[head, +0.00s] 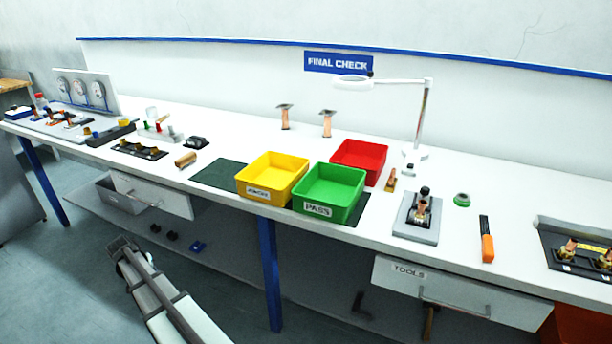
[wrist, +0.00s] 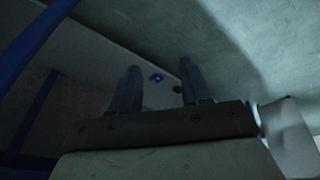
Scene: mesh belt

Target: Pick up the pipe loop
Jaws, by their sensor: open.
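I cannot clearly pick out a pipe loop in either view. Small copper-coloured pieces show on the bench in the head view: one in the grey fixture (head: 422,208), one (head: 391,180) beside the red bin, and brass-coloured fittings in the dark tray (head: 580,266) at the right edge. None can be told for sure as a loop. My gripper (head: 121,246) is low in front of the bench, below its top and away from these pieces. In the wrist view my gripper (wrist: 158,88) is open, its two dark fingers apart with nothing held between them.
The white bench (head: 450,226) carries yellow (head: 258,190), green (head: 318,208) and red (head: 375,181) bins. A magnifier lamp (head: 424,120) stands behind. An open drawer (head: 160,196) juts out near my gripper. A blue leg (head: 270,275) stands right of my arm.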

